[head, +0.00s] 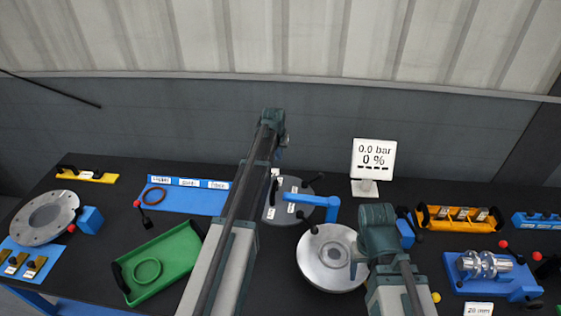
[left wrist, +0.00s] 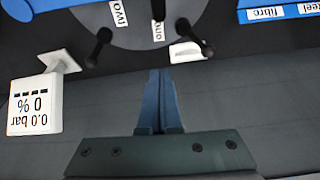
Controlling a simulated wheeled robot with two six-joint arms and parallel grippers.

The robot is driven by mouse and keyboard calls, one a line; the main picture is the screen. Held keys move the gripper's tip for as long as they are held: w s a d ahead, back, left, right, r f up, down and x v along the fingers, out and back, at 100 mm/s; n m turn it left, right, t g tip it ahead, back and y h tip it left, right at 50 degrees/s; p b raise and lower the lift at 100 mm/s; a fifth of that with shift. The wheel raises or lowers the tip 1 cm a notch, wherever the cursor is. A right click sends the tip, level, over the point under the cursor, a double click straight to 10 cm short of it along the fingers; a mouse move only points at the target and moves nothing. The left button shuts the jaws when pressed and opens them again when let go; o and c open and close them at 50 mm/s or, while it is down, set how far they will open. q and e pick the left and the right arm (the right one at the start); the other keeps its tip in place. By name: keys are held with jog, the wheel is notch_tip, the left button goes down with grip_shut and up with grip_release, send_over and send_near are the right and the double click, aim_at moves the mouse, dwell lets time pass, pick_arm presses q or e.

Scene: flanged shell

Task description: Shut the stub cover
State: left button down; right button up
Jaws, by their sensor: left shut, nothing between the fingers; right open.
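A round grey plate (head: 290,203) with white labels and black knobs lies at the middle back of the bench, partly behind my left arm. It also shows at the top of the left wrist view (left wrist: 150,30). A silver round flanged part (head: 322,272) with a raised centre lies in front of it, with a blue bracket (head: 330,205) between them. I cannot tell for certain which part is the stub cover. My left gripper (left wrist: 160,74) is shut and empty, near the plate's edge knobs. My right gripper (head: 356,268) is open at the silver part's right side, its fingers mostly hidden.
A display (head: 374,158) reading 0.0 bar, 0 % stands behind. A green tray (head: 170,250) and blue mat (head: 185,201) lie left. An orange rack (head: 460,225) and blue fixture (head: 490,275) stand right. A wall closes off the back.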

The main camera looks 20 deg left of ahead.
pick_arm(q)
jog(key=b+x, duration=0.8)
jog(key=x, duration=0.1)
jog(key=shift+f, duration=0.2)
jog(key=shift+s+f+b, duration=0.25)
jog(key=shift+b, duration=0.2)
jog(key=s, duration=0.3)
jog(key=shift+s+d+r+p, duration=0.25)
jog(key=shift+d+r+p, duration=0.05)
jog(key=shift+r, duration=0.05)
jog(key=shift+f, duration=0.1)
